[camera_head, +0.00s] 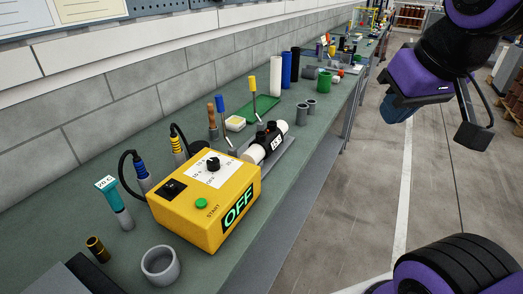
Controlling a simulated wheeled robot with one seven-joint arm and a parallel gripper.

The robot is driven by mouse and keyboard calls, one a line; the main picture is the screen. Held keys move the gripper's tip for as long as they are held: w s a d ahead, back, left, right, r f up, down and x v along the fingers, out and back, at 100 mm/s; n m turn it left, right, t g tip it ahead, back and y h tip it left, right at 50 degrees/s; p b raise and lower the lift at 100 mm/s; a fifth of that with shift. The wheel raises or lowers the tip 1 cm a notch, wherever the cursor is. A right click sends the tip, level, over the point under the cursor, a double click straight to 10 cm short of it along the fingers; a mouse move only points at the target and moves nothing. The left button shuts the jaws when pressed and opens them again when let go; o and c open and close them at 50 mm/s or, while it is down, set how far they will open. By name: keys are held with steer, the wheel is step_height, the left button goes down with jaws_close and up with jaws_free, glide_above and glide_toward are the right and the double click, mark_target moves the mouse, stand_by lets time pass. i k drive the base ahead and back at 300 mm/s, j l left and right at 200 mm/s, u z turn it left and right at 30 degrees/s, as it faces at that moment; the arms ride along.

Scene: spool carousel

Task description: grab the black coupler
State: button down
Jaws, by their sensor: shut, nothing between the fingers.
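A black coupler (267,137) sits around the middle of a white pipe (252,153) that lies on a grey plate on the bench. A small label with dark marks shows beside the black part. My gripper (474,137) hangs at the upper right, over the floor and well away from the bench. Its dark fingers are together and nothing shows between them.
A yellow control box (210,203) reading OFF stands just in front of the pipe. Behind are a green tray (262,108), screwdrivers, and white, blue and black cylinders (295,65). A grey ring (160,265) stands at the near edge. The floor right of the bench (365,200) is clear.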

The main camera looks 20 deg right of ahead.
mark_target(266, 142)
steer(key=i+l+u, duration=0.35)
steer(key=l+u, duration=0.15)
steer(key=l, duration=0.15)
steer(key=i+l+u, duration=0.25)
steer(key=k+l, duration=0.05)
steer(key=k, duration=0.05)
